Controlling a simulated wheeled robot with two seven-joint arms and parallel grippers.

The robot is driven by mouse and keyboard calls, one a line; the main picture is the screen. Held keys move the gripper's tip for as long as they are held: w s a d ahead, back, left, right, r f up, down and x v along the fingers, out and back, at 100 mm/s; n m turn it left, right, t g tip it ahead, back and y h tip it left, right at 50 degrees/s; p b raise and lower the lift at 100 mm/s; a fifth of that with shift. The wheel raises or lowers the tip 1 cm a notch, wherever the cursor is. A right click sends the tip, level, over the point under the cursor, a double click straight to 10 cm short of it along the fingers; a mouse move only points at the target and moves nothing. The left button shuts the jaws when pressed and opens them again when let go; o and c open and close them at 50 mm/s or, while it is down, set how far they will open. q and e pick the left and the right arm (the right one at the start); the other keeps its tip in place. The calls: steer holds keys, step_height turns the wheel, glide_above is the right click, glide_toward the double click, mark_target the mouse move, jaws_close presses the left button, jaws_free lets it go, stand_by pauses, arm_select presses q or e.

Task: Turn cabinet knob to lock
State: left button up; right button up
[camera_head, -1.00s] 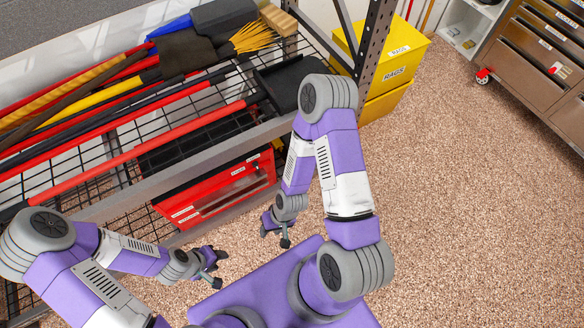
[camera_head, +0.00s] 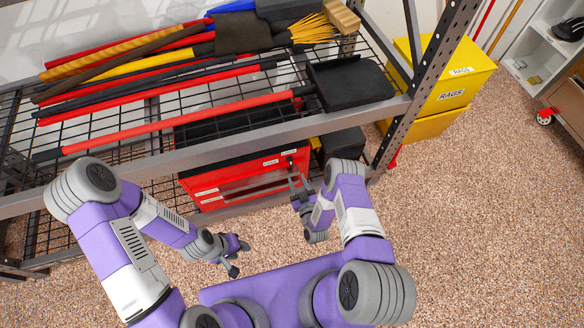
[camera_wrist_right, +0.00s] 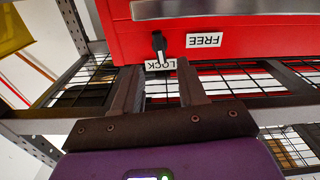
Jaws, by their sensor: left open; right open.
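The red steel cabinet (camera_head: 240,180) sits on the lower shelf of the rack. Its small black knob (camera_wrist_right: 158,43) shows in the right wrist view, beside an upside-down FREE label (camera_wrist_right: 205,40) and a LOCK label (camera_wrist_right: 161,65) below. A pale bar on the knob points down toward the LOCK label; the exact setting is hard to tell. My right gripper (camera_head: 296,184) is open in front of the cabinet's right end. In the wrist view its fingers (camera_wrist_right: 158,75) stand apart either side of the LOCK label, short of the knob. My left gripper (camera_head: 240,257) is open and empty, away from the cabinet.
The rack's front beam (camera_head: 200,149) and upright post (camera_head: 425,85) frame the cabinet. Brooms and a black dustpan (camera_head: 350,82) lie on the upper shelf. Yellow RAGS bins (camera_head: 450,95) stand right of the post. The carpet floor at right is clear.

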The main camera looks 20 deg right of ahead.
mark_target(291, 164)
steer(key=w+b, duration=0.2)
steer(key=w, duration=0.5)
steer(key=shift+w+a+r, duration=0.1)
steer(key=shift+w, duration=0.15)
